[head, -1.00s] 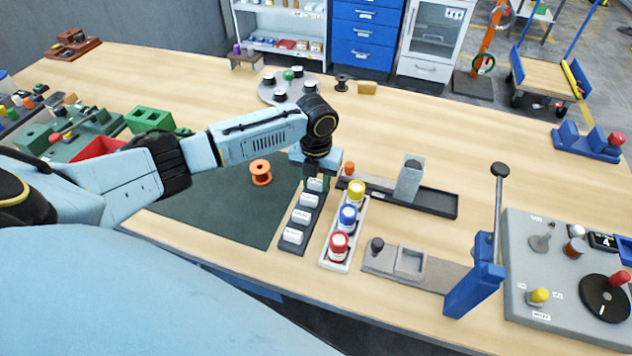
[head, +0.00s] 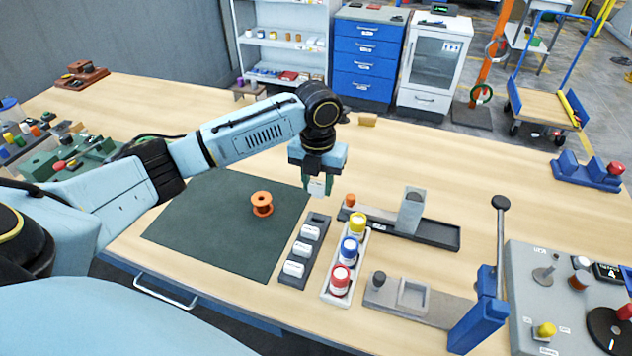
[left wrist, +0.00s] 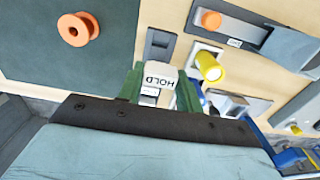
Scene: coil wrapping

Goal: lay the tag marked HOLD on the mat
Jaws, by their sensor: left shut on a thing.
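The tag marked HOLD (left wrist: 159,77) is white with black letters; in the left wrist view it sits between the green fingers of my left gripper (left wrist: 160,92). In the head view my left gripper (head: 318,188) is shut on the tag and holds it above the far end of the dark tag rack (head: 298,278). Several white tags (head: 300,250) remain in the rack, and its far slot is empty. The dark green mat (head: 205,225) lies left of the rack, with an orange spool (head: 262,204) on it. My right gripper is not in view.
A white tray (head: 333,295) of yellow, blue and red jars stands just right of the rack. A black tray with a grey block (head: 411,210) lies beyond. A blue lever press (head: 480,310) stands at right. Most of the mat is clear.

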